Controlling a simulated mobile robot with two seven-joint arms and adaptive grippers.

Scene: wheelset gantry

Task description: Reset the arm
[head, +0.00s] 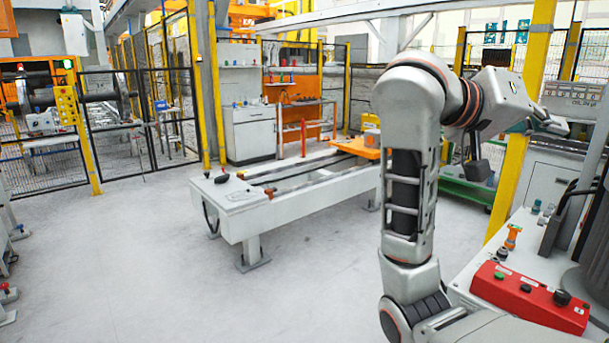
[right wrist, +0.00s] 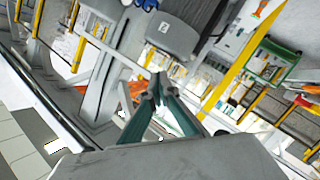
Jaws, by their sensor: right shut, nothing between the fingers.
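My right arm (head: 410,180) rises from the bottom of the head view and bends to the right at the top. Its right gripper (head: 556,126) points right, above the bench with the red control box. In the right wrist view the gripper's green fingers (right wrist: 158,80) meet at the tips, shut with nothing between them. My left gripper is not in view.
A red control box (head: 530,296) with black knobs sits on a white bench at the lower right. A yellow post (head: 519,150) stands behind the right gripper. A long white table (head: 262,217) stands mid-floor. The grey floor (head: 150,260) at left is clear.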

